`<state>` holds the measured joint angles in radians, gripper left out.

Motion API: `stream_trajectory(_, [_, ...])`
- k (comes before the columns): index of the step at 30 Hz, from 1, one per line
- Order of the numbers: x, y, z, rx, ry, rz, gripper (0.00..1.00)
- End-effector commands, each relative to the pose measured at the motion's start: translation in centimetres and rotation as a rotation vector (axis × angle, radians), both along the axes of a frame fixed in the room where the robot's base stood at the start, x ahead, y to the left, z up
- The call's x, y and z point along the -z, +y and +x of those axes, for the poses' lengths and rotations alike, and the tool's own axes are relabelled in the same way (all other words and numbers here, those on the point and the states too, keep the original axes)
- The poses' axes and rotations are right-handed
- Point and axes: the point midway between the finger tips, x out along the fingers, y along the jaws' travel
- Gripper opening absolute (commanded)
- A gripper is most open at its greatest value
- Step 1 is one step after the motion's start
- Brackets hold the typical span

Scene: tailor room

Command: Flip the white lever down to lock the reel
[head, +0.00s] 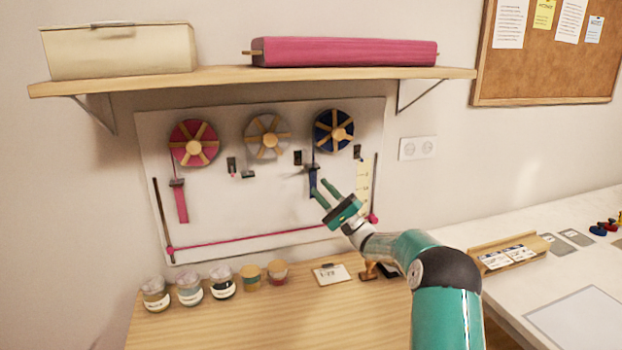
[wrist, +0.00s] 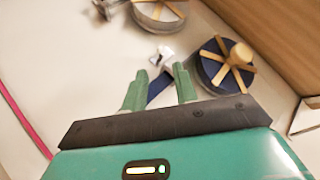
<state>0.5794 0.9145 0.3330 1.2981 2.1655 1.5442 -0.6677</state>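A pegboard-like white panel (head: 220,215) carries a pink reel (head: 193,143), a grey-white reel (head: 267,137) and a dark blue reel (head: 333,131). Small dark brackets sit beside the reels, one (head: 297,157) left of the blue reel. A blue ribbon (head: 313,181) hangs below it. My gripper (head: 320,190) is open and empty in front of the ribbon. In the wrist view, a small whitish piece (wrist: 163,55) shows just beyond the open fingertips, beside the blue reel (wrist: 222,67); it may be the white lever. Its position, up or down, is not clear.
A wooden shelf (head: 225,77) with a cream box (head: 118,50) and a pink roll (head: 345,52) juts out above the reels. Several jars (head: 190,288) and a small card (head: 331,274) stand on the wooden table (head: 240,325) below. A white desk (head: 560,275) is at right.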

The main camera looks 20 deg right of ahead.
Motion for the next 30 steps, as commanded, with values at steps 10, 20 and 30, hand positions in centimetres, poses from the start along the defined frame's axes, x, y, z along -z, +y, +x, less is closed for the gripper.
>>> stream_trajectory(10, [3.5,-2.8,-3.1,0.001,0.0,0.001,0.29])
stream_trajectory(20, [3.7,-3.0,-3.4,0.0,-0.001,0.001,0.29])
stream_trajectory(30, [2.7,-0.3,-3.7,-0.057,0.025,-0.057,0.29])
